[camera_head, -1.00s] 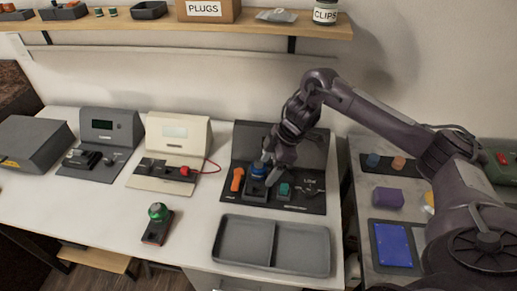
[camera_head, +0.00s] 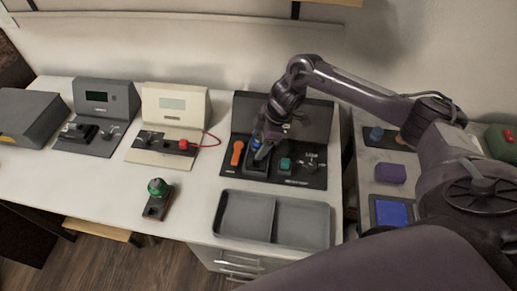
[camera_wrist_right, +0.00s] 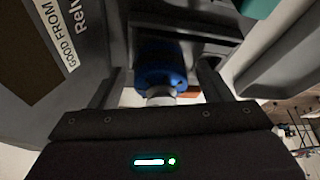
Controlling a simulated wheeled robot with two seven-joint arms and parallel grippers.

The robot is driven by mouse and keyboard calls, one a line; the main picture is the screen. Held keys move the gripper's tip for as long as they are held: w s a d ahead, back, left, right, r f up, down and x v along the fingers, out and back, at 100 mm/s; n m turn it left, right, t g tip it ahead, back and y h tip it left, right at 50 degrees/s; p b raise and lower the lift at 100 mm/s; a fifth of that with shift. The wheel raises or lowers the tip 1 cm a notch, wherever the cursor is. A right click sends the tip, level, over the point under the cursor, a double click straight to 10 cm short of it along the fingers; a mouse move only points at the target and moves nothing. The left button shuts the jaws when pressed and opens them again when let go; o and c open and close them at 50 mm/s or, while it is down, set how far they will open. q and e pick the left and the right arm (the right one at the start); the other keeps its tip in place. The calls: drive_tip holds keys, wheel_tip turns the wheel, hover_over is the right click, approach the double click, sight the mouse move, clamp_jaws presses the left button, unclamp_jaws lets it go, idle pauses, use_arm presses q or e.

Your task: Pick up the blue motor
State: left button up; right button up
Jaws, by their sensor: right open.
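The blue motor (camera_wrist_right: 160,66) sits in a dark holder on the black station (camera_head: 300,181) on the white table. In the right wrist view it lies between the two open fingers of my right gripper (camera_wrist_right: 158,85), with its pale grey end toward the palm. In the head view my right gripper (camera_head: 262,146) is down over the motor, and only a little of the motor's blue shows there. I cannot tell whether the fingers touch it. My left gripper is not in view.
An orange part (camera_head: 237,153) stands left of the motor and a teal part (camera_head: 285,163) to its right. A grey two-part tray (camera_head: 273,197) lies in front. A board with a green-topped part (camera_head: 158,188) is further left. The table between is clear.

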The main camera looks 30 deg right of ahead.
drive_tip(key=c, duration=1.1)
wheel_tip(320, 180, up, 8)
drive_tip(key=shift+w+f, duration=0.1)
drive_tip(key=shift+w, duration=0.05)
wheel_tip(320, 180, up, 12)
drive_tip(key=p, duration=0.3)
